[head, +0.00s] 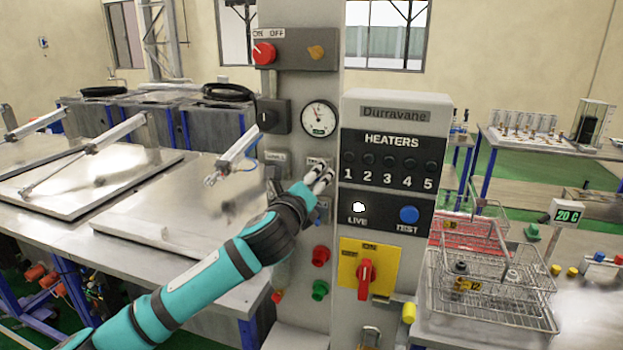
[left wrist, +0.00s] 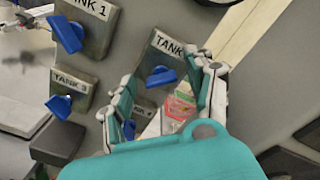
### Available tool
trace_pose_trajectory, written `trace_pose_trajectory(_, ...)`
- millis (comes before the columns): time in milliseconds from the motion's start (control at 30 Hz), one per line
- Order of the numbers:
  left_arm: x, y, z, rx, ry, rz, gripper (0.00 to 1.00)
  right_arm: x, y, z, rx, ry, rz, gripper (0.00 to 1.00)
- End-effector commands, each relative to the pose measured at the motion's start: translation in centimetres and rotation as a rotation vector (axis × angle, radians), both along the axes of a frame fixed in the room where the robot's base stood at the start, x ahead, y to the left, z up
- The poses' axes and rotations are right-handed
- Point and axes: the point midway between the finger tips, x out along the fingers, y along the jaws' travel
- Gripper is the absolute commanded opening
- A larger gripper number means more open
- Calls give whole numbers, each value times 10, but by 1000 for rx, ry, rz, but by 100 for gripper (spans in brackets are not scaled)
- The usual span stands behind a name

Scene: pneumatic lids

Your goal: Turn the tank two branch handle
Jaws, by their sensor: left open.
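My left gripper (head: 322,177) reaches the grey column from the lower left in the head view. In the left wrist view its fingers (left wrist: 165,80) are open. A blue branch handle (left wrist: 160,76) shows between them, on a grey block labelled TANK, its number hidden by a finger. I cannot tell whether the fingers touch it. The TANK 1 handle (left wrist: 66,34) is at the upper left, and a TANK 3 handle (left wrist: 63,107) is below it. Another blue handle (left wrist: 128,129) is partly hidden by the left finger. My right gripper is not in view.
The pressure gauge (head: 319,118) sits above my gripper. The heater panel (head: 390,160) stands close on its right. Red (head: 320,256) and green (head: 320,290) knobs are below. Steel-topped tanks with lids (head: 95,185) fill the left; wire baskets (head: 490,290) stand at right.

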Motion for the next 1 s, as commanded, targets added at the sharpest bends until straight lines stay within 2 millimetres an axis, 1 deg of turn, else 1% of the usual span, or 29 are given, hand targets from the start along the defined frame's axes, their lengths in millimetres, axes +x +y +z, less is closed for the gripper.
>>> trace_pose_trajectory(133,0,0,0,0,0,0,56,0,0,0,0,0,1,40)
trace_pose_trajectory(167,0,0,0,0,0,0,54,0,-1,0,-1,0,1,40)
trace_pose_trajectory(567,0,0,0,0,-1,1,2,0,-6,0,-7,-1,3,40)
trace_pose_trajectory(600,0,0,0,0,-1,1,1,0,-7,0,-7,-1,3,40)
trace_pose_trajectory(767,0,1,0,-10,3,1,1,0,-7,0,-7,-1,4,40)
trace_pose_trajectory(1000,0,1,-1,-92,30,1,1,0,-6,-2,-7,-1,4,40)
